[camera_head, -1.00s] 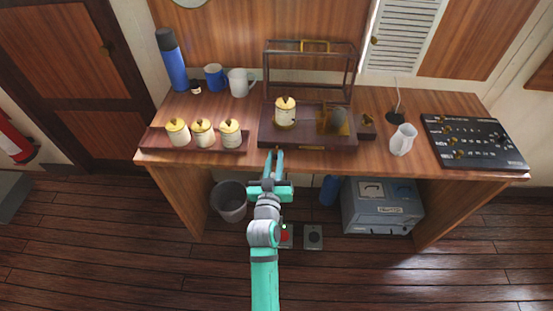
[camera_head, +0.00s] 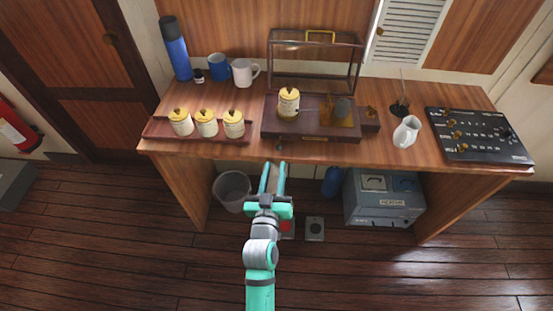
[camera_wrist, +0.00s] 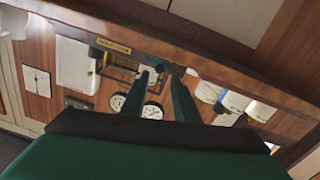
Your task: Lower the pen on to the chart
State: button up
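The recording instrument stands on the desk with a dark wooden base (camera_head: 300,133). On it is a cream drum with a brass top (camera_head: 288,105), whose side may carry the chart. Right of it is a brass plate with a grey rounded part (camera_head: 342,112). The pen is too small to make out. A small knob (camera_head: 280,147) shows at the base's front edge. My gripper (camera_head: 274,168) is open and empty, in front of the desk's front edge. Its two fingers (camera_wrist: 160,85) also show apart in the wrist view.
A glazed case with a brass handle (camera_head: 320,36) stands above the base's rear. Three cream drums (camera_head: 207,123) sit on a tray at left. A white jug (camera_head: 406,132) and a black switch panel (camera_head: 476,135) are at right. Mugs (camera_head: 244,73) stand behind.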

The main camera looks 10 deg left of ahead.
jog(key=shift+s+d, duration=0.15)
jog(key=shift+s, duration=1.25)
